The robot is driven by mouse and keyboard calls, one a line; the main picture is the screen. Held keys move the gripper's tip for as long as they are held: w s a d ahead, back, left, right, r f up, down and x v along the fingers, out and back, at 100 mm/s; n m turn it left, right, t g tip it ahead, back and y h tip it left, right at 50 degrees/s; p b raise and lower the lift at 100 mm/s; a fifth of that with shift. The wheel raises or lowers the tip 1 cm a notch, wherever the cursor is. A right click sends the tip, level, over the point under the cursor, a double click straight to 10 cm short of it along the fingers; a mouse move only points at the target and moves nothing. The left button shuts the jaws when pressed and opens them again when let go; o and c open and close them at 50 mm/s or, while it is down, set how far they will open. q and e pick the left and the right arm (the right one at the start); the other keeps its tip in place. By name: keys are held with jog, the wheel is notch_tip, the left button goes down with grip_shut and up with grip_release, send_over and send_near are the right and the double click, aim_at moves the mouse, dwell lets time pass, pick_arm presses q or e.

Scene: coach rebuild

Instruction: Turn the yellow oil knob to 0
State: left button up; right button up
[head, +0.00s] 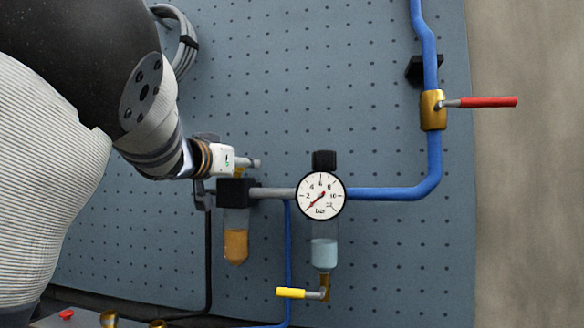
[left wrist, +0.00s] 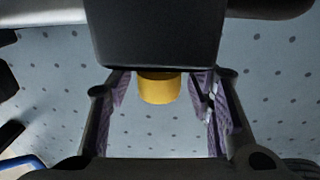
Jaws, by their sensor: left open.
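The yellow oil knob (left wrist: 160,90) is a short plain cylinder against a black block (left wrist: 158,38) in the left wrist view. In the head view only a small yellow part of it (head: 239,173) shows above the black block (head: 236,192), over a bowl of amber oil (head: 236,245). My left gripper (left wrist: 163,95) is open, with one purple-padded finger on each side of the knob and visible gaps to it. In the head view my left gripper (head: 232,166) partly hides the knob. No scale or number on the knob can be read. My right gripper is not in view.
A round bar gauge (head: 320,195) sits right of the block, above a clear bowl (head: 324,253). A yellow lever (head: 291,293) is below it and a red-handled valve (head: 487,102) is at upper right. Blue pipe (head: 390,193) and black hose run over the pegboard (head: 390,250).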

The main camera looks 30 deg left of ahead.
pick_arm(q)
jog(key=shift+s+r, duration=0.15)
jog(key=shift+r, duration=0.1)
jog(key=shift+s+d, duration=0.1)
jog(key=shift+s, duration=0.05)
jog(key=shift+c, duration=1.3)
grip_shut()
jog(key=shift+s+r+m+h+p, duration=0.15)
jog(key=shift+m+h+p, duration=0.25)
jog(key=shift+m+h, duration=0.55)
jog(key=m+h, duration=0.1)
jog(key=h, duration=0.1)
jog(key=m+h, duration=0.1)
jog(key=h, duration=0.1)
jog(key=shift+w+f, duration=0.2)
jog(key=shift+f+m+g+h, duration=0.1)
jog(key=shift+m+g+h, duration=0.25)
jog(key=shift+m+h, duration=0.9)
jog(key=shift+m+g+h, duration=0.35)
jog(key=shift+m+h, duration=0.35)
jog(key=shift+h, duration=1.3)
